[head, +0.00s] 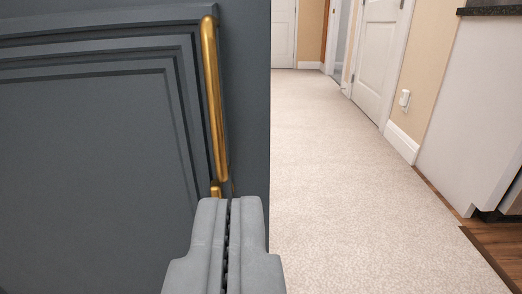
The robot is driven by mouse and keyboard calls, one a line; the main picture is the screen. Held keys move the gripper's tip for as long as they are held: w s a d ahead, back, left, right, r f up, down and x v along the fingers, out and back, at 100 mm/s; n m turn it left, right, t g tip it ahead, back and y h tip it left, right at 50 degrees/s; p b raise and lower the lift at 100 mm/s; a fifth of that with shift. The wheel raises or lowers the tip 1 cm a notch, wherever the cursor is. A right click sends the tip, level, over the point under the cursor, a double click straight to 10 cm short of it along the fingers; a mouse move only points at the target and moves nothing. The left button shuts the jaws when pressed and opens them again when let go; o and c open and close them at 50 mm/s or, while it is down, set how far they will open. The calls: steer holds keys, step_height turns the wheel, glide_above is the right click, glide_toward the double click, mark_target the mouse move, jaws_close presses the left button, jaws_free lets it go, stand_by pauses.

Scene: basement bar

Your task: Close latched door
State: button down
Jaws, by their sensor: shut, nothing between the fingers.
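A dark grey panelled door (90,170) fills the left half of the head view, its free edge running upright near the middle. A long brass handle (214,100) is mounted upright near that edge. A small brass piece (216,188) sits at the handle's lower end, partly hidden by my gripper. My gripper (230,203) is shut and empty, at the bottom middle, just below the handle's lower end in the picture. I cannot tell whether it touches the door. The door's hinge side and its frame are out of view.
Light carpet (370,190) lies open to the right of the door edge and runs back to white doors (377,55). A white cabinet side (465,110) with a dark countertop (490,8) stands at the right. Wood floor (490,245) shows at the lower right.

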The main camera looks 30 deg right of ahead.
mark_target(244, 113)
steer(key=x, duration=0.5)
steer(key=f+x, duration=0.1)
steer(key=x, duration=0.9)
steer(key=shift+d+f, duration=0.2)
steer(key=shift+f, duration=0.1)
